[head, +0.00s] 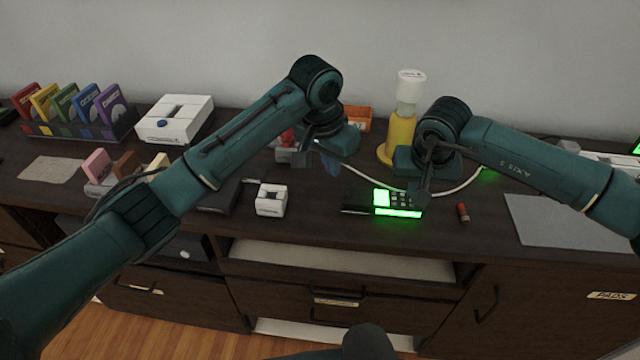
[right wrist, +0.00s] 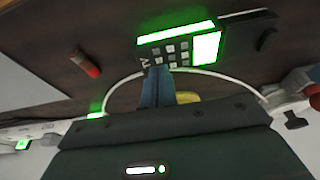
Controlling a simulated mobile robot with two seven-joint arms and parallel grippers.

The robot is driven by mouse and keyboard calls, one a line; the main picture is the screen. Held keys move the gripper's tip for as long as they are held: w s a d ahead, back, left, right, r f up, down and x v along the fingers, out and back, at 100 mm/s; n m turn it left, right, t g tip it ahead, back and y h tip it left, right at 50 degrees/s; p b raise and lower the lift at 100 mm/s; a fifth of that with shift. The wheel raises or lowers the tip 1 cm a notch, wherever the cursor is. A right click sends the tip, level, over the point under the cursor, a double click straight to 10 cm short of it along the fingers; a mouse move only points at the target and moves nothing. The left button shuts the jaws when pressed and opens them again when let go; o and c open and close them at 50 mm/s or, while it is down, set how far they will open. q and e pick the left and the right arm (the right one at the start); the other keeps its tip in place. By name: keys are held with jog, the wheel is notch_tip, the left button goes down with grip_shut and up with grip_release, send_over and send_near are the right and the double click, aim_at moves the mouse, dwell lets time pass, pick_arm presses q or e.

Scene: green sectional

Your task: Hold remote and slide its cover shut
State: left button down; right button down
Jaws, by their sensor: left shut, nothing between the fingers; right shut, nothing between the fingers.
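The remote (head: 399,198) lies on the dark cabinet top, with a green-lit screen, a small keypad and a glowing green front edge. A dark piece (head: 356,202), perhaps its cover, extends from its left side; it also shows in the right wrist view (right wrist: 248,28). My left gripper (head: 331,168) is shut and empty, above and behind the remote's left end. My right gripper (head: 421,195) is by the remote's right end, partly hidden by its own hand. In the right wrist view its blue fingers (right wrist: 155,85) are shut and empty, near the keypad; contact is unclear.
A small red cylinder (head: 462,212) lies right of the remote, and a grey mat (head: 565,225) farther right. A white cable (head: 365,177) runs behind the remote. A yellow bottle-like object (head: 400,135) stands behind. A small white box (head: 271,200) sits left.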

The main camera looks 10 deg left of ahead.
jog(key=shift+r+p, duration=1.2)
jog(key=shift+r, duration=1.6)
jog(key=shift+w, duration=0.1)
